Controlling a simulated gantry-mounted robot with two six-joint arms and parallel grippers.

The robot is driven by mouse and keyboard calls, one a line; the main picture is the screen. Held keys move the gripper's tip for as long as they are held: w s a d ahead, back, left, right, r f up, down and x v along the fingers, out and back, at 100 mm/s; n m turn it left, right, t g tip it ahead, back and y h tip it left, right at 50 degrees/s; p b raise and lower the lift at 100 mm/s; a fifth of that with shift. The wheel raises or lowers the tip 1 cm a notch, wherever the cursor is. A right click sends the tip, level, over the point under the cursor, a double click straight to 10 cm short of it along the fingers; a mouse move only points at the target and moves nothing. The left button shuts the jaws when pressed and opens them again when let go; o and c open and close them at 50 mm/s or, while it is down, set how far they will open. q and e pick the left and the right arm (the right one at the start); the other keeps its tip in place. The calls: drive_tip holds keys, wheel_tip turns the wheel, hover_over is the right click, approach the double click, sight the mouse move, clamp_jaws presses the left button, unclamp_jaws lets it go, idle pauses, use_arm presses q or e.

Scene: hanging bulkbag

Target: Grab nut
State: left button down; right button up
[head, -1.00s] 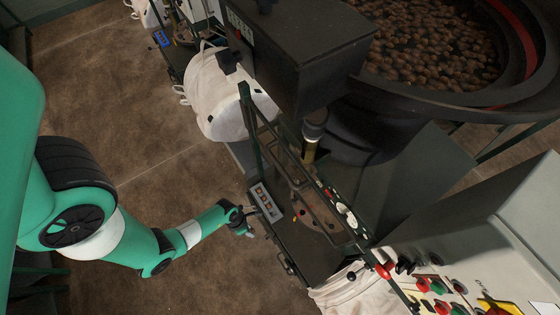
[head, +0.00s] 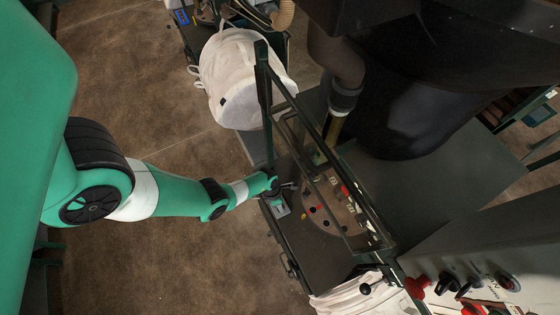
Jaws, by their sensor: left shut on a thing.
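My left gripper (head: 288,186) is at the near left edge of the dark machine table (head: 305,256), just above a small grey box (head: 280,207). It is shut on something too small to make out. A brown round plate (head: 343,218) on the table, right of the gripper, carries several small red, black and white pieces. I cannot tell whether any of these is a nut. My right gripper is not in view.
A dark green frame (head: 268,105) with bars rises over the table, close to my left gripper. A dark spout (head: 340,95) comes down behind it. Red and black knobs (head: 417,287) stick out at lower right. Brown floor (head: 150,105) lies left.

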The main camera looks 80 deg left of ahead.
use_arm(q)
drive_tip(key=shift+f, duration=0.4)
drive_tip(key=shift+f, duration=0.15)
drive_tip(key=c, duration=0.9)
unclamp_jaws()
drive_tip(key=shift+c, duration=0.2)
